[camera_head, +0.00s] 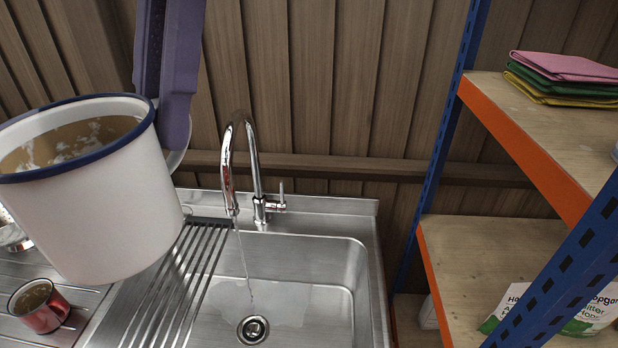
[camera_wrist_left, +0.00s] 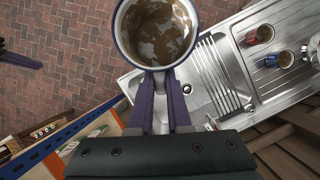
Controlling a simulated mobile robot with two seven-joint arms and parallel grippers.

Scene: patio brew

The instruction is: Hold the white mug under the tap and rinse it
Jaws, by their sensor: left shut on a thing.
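The white mug (camera_head: 95,215) with a dark blue rim is large at the left of the head view, slightly tilted. My left gripper (camera_head: 165,105) is shut on its far side. Its inside has brown stains with pale patches, which show in the left wrist view (camera_wrist_left: 155,35) too. The chrome tap (camera_head: 240,160) stands behind the sink (camera_head: 318,245). A thin stream of water (camera_head: 243,262) runs from it towards the drain. The mug is left of the stream and apart from it. A dark purple part at the left wrist view's left edge may be my right gripper (camera_wrist_left: 20,59); its jaws are unclear.
A red mug (camera_head: 42,316) stands on the ribbed drainboard at the lower left. The left wrist view also shows a blue mug (camera_wrist_left: 285,59) there. A shelf rack with blue posts (camera_head: 447,110) and orange edges stands right of the sink, holding folded cloths (camera_head: 565,72) and a bag (camera_head: 580,318).

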